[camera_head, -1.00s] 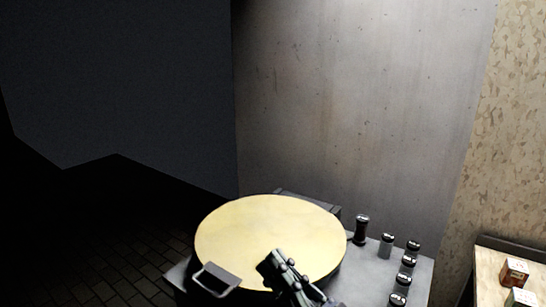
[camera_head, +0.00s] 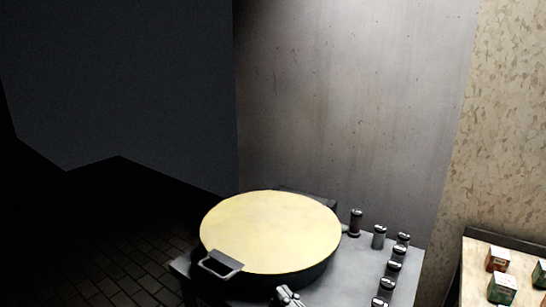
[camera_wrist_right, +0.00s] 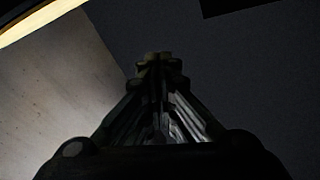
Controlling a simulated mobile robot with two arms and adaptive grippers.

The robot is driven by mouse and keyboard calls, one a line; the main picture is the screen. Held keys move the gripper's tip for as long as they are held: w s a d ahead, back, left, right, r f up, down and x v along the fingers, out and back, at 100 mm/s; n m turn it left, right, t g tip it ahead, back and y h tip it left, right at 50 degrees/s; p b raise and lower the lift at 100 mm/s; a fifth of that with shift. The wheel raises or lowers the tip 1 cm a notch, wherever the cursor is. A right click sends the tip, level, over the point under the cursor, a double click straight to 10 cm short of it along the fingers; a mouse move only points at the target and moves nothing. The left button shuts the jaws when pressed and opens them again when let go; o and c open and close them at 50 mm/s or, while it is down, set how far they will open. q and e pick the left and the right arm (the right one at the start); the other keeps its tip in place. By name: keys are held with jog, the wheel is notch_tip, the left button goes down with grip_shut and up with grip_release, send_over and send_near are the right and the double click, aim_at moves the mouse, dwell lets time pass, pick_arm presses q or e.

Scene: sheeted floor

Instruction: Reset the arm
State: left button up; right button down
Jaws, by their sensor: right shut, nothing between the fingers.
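My right gripper (camera_head: 288,294) shows at the bottom edge of the head view, in front of the near side of a large round pan (camera_head: 304,279) with a pale yellow top. Only a small part of it is in the picture. In the right wrist view the right gripper's fingers (camera_wrist_right: 158,62) are together, with nothing between them, and point at dark and grey walls. My left gripper is in no view.
The pan has a grey handle (camera_head: 219,264) at its front left and sits on a grey counter (camera_head: 340,276). Several dark-topped shakers (camera_head: 379,237) stand on the counter's right. A side table at right holds several small boxes (camera_head: 497,259). A tall metal wall (camera_head: 345,110) rises behind.

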jog(key=s+d+f+g+h, duration=0.1)
jog(key=d+f+h, duration=0.15)
jog(key=f, duration=0.35)
jog(key=s+d+f+g+h, duration=0.1)
jog(key=d+f+g+h, duration=0.15)
jog(key=f, duration=0.25)
jog(key=s+d+f+m+g+h, duration=0.1)
jog(key=s+d+f+g+h, duration=0.25)
jog(key=s+d+f, duration=0.55)
jog(key=s+d+f+m+g+h, duration=0.1)
jog(key=s+d+f+g+h, duration=0.3)
jog(key=s+f, duration=0.45)
jog(key=s+f+g+p, duration=0.1)
jog(key=s+f+g, duration=0.15)
jog(key=f, duration=2.05)
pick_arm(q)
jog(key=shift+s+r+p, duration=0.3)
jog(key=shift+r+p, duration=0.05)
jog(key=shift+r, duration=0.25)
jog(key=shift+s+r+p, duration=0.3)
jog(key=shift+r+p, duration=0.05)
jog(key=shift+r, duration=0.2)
pick_arm(e)
jog(key=s+d+f+g, duration=0.1)
jog(key=s+d+f, duration=0.2)
jog(key=s+f, duration=1.2)
jog(key=s, duration=0.2)
jog(key=shift+s+d+f+n+y, duration=0.15)
jog(key=shift+s+n+y, duration=0.15)
jog(key=shift+s+y, duration=0.05)
